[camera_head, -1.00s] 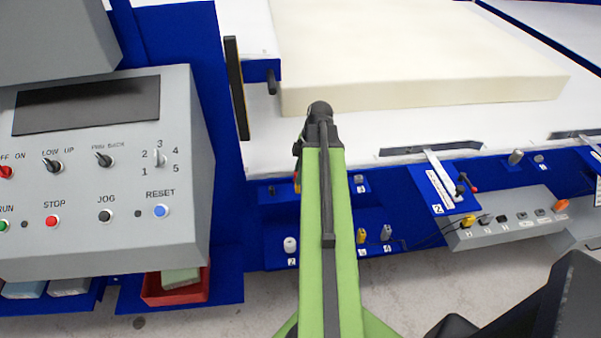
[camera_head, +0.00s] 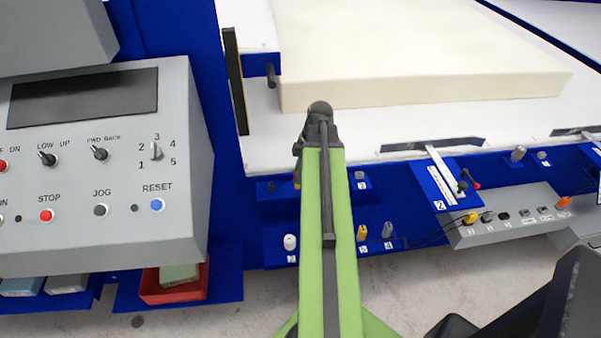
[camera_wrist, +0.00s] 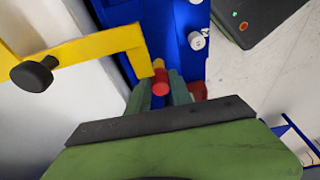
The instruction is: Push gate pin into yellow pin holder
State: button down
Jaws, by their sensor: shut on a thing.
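In the wrist view, my gripper (camera_wrist: 159,92) is shut on a red cylindrical pin (camera_wrist: 160,85) between its grey-green fingers. A small yellow piece (camera_wrist: 158,65) shows just beyond the red end. I cannot tell whether it is part of the pin or a holder behind it. A yellow angled bar (camera_wrist: 95,50) with a black knob (camera_wrist: 35,75) ends just left of the pin; contact is unclear. In the head view my gripper is mostly hidden behind my green arm, with a small orange-red bit (camera_head: 297,181) showing beside it.
A blue panel (camera_head: 275,225) carries a white knob (camera_head: 290,242) and small yellow and grey pegs. A cream foam block (camera_head: 420,50) lies on the white table behind. A grey control console (camera_head: 100,170) stands left, above a red bin (camera_head: 175,288).

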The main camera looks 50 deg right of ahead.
aim_at(295, 173)
jog(key=shift+f, duration=0.2)
jog(key=c, duration=1.1)
grip_release()
jog(key=shift+r, duration=0.1)
jog(key=shift+r+p, duration=2.95)
jog(key=shift+r, duration=0.05)
jog(key=p+v, duration=1.6)
jog(key=v, duration=0.1)
jog(key=shift+s+r+p, duration=0.1)
jog(key=shift+r+p, duration=0.05)
jog(key=shift+p, duration=0.25)
